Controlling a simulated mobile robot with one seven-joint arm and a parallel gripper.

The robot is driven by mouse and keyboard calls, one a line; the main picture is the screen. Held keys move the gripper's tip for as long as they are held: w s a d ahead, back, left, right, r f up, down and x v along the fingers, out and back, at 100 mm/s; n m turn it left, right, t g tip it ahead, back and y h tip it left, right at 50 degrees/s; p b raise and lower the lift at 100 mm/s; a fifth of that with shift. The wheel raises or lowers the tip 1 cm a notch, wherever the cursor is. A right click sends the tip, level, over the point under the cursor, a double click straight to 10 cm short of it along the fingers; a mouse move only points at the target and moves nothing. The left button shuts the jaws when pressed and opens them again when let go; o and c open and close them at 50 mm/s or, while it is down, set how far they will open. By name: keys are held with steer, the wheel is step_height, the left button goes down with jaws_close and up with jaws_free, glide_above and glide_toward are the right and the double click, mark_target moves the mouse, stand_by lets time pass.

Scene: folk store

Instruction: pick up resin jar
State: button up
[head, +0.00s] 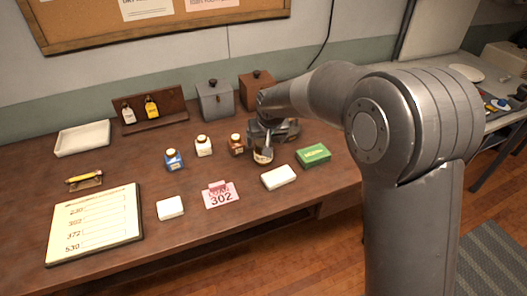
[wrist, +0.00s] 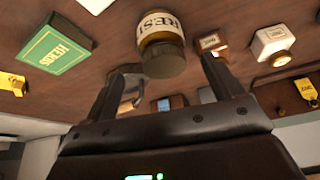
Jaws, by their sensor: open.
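The resin jar (head: 263,157) stands on the brown desk in the head view, partly covered by my gripper (head: 266,139). In the wrist view the resin jar (wrist: 161,33) appears upside down, with a cream label and a dark lid. My gripper (wrist: 168,66) is open, with one finger to either side of the lid in that picture. The jar lies at or just beyond the fingertips. No finger can be seen clearly pressing on it.
Close by are a brown jar (head: 237,146), a white jar (head: 203,147), a blue jar (head: 173,160), a green box (head: 313,155) and a white box (head: 279,178). Two canisters (head: 214,101) stand behind. A pink card (head: 220,196) lies in front.

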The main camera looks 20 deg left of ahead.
mark_target(264, 143)
steer(key=shift+a+x, duration=0.15)
steer(key=shift+x, duration=1.5)
steer(key=shift+a+x, duration=0.1)
steer(key=shift+x, duration=1.6)
steer(key=shift+r, duration=0.1)
steer(key=shift+c, duration=0.2)
steer(key=c, duration=1.2)
